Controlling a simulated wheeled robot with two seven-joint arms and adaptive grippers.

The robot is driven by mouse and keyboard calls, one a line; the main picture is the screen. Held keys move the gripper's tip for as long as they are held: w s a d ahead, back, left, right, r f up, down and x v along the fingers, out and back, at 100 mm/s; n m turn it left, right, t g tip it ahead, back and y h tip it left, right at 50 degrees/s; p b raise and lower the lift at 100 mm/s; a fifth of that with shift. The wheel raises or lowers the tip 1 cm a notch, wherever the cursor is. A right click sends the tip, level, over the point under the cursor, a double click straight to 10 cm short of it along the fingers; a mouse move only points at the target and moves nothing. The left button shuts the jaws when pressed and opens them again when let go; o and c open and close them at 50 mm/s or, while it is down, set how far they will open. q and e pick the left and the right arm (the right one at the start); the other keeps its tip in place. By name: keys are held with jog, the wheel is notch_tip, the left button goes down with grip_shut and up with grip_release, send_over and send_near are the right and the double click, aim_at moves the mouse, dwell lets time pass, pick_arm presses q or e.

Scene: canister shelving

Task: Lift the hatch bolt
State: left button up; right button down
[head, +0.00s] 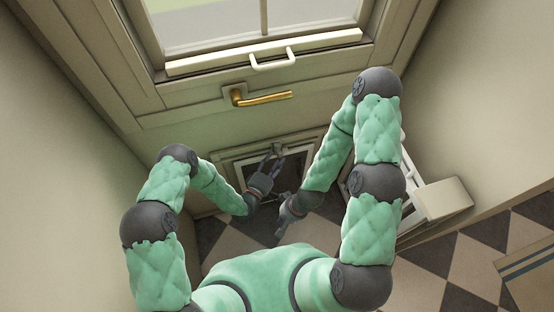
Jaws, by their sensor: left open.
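The hatch (236,168) is a small framed flap with a dark pane, low in the door. The hatch bolt (277,148) is a small grey piece at the top of the hatch frame. My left gripper (271,162) is open, with its fingers pointing up at the bolt and close below it. I cannot tell whether the fingers touch the bolt. My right gripper (280,233) hangs lower, over the floor in front of the hatch, apart from the bolt. Its fingers are too small and dark to tell open from shut.
The door has a brass lever handle (262,97) above the hatch and a window with a white pull handle (272,59). A white rack with a beige box (443,199) stands at right, partly behind my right arm. Walls close in on both sides. Chequered floor (440,252) is open at lower right.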

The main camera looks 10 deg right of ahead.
aim_at(278, 154)
pick_arm(q)
jog(key=shift+x, duration=0.9)
grip_shut()
jog(key=shift+d+r+p, duration=0.1)
jog(key=shift+r+p, duration=0.95)
jog(key=shift+r, duration=0.65)
grip_release()
jog(key=shift+s, duration=0.1)
